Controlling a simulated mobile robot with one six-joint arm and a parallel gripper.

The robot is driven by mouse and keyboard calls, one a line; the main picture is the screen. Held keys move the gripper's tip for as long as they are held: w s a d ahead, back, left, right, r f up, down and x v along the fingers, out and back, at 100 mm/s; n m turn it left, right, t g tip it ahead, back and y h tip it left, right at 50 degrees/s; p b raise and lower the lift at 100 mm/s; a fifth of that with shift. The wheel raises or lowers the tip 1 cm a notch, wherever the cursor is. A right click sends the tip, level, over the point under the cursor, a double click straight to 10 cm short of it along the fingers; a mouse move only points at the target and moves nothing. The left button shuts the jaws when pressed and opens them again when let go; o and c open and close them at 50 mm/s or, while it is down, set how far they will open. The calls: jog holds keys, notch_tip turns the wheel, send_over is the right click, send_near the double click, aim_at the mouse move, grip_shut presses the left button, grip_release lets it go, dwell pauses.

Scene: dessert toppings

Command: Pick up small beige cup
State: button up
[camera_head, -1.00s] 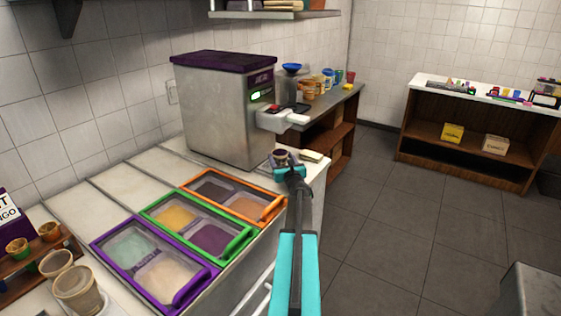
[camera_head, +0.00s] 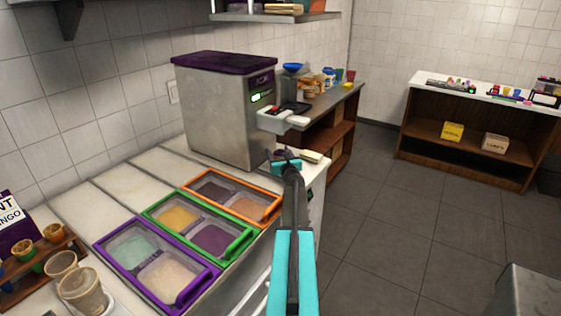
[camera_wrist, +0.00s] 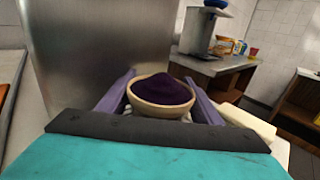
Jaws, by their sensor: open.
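A small beige cup (camera_wrist: 161,95) filled with a dark purple heap stands upright between the fingers of my gripper (camera_wrist: 160,98) in the wrist view. The fingers are open, one on each side of the cup; I cannot tell whether either touches it. The lower part of the cup is hidden behind my gripper's dark front edge. In the head view, my gripper (camera_head: 287,160) is at the counter's far right corner, below the machine's spout, and the cup (camera_head: 283,155) is mostly hidden by it.
The steel machine (camera_head: 222,115) with a purple lid stands just left of the cup. Topping bins with a purple frame (camera_head: 190,297), a green frame and an orange frame lie nearer. A pale flat block (camera_head: 312,156) lies right of my gripper. Larger cups (camera_head: 82,292) stand lower left.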

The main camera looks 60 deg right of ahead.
jog(key=shift+c, duration=0.4)
jog(key=c, duration=0.8)
jog(key=shift+r, duration=0.15)
jog(key=shift+r, duration=0.75)
jog(key=shift+s+a+r+b, duration=0.15)
jog(key=shift+r+b, duration=0.25)
jog(key=shift+r, duration=0.5)
jog(key=b+v, duration=0.1)
jog(key=v, duration=0.4)
jog(key=s+d+r+b+v, duration=0.1)
jog(key=v, duration=0.4)
jog(key=b+v, duration=0.1)
jog(key=v, duration=0.4)
jog(key=shift+s+d+r, duration=0.2)
jog(key=shift+s+d, duration=0.05)
jog(key=shift+s, duration=0.2)
